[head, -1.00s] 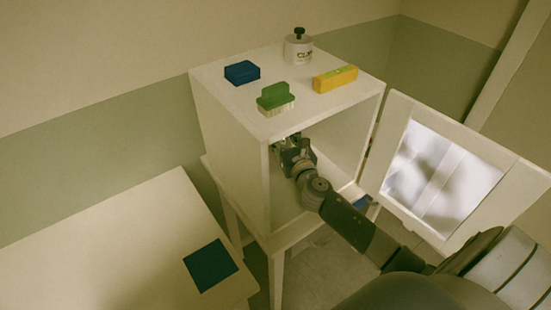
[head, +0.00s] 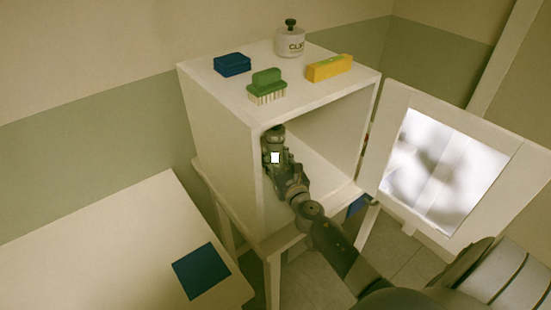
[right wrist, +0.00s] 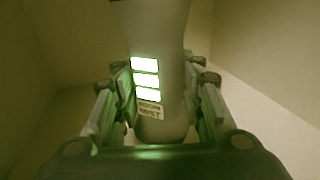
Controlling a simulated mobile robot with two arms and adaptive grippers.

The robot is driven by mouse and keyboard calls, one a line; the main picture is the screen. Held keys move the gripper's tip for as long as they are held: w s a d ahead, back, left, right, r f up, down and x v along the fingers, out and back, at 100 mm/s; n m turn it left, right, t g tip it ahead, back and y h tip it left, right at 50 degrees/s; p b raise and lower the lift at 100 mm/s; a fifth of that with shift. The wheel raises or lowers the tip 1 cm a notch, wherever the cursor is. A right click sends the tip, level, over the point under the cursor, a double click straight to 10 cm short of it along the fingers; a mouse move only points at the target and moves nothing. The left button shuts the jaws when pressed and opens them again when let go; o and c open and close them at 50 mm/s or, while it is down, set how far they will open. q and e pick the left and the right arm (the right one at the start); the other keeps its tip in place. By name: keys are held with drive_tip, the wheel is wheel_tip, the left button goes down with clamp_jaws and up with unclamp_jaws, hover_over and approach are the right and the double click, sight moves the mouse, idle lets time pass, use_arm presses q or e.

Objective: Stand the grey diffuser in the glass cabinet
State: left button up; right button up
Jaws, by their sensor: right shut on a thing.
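The grey diffuser (right wrist: 172,45) fills the middle of the right wrist view, a rounded grey body with glowing pale bars and a small label. My right gripper (right wrist: 162,88) is shut on it, one finger on each side. In the head view my right gripper (head: 278,168) is at the left side of the open front of the glass cabinet (head: 222,140). The dark top of the diffuser (head: 274,132) shows above the fingers there, near the top board's front edge. Its base is hidden, and I cannot tell whether it touches the cabinet floor. My left gripper is out of view.
The cabinet door (head: 375,150) stands open at the right, with a bright pane. On the cabinet top are a blue block (head: 232,65), a green brush (head: 267,80), a yellow block (head: 329,68) and a white jar (head: 290,43). A dark blue mat (head: 201,271) lies on the left table (head: 110,245).

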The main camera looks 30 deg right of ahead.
drive_tip(key=shift+f, duration=0.15)
drive_tip(key=o, duration=1.2)
drive_tip(key=shift+o, duration=0.4)
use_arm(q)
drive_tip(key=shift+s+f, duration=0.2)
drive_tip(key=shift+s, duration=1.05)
